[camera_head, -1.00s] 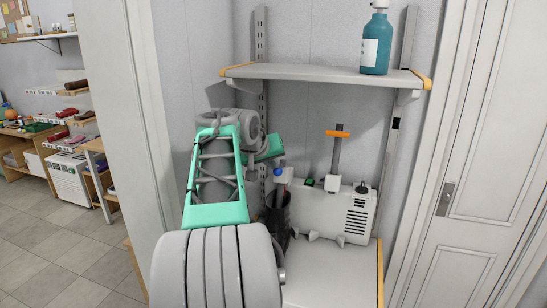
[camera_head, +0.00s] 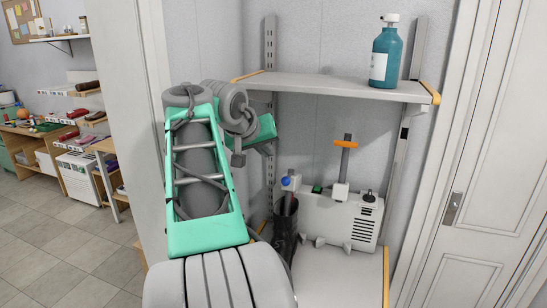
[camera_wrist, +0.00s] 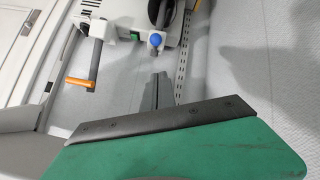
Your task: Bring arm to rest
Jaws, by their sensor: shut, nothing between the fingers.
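My gripper (camera_wrist: 162,90) shows in the wrist view as narrow dark grey fingers beyond the green hand cover, closed together with nothing held. In the head view my arm is folded up in front of the wall at the left of the shelf, with a green and grey link nearest. The green hand part (camera_head: 262,131) sticks out to the right behind it, below the shelf's left end. The fingertips are hard to make out there.
A shelf (camera_head: 335,87) carries a teal bottle (camera_head: 385,55). Below, a white machine (camera_head: 335,217) with an orange handle (camera_head: 344,144) stands beside a dark cylindrical holder (camera_head: 284,230). A white door (camera_head: 490,170) is at right. Open floor (camera_head: 65,245) lies at left.

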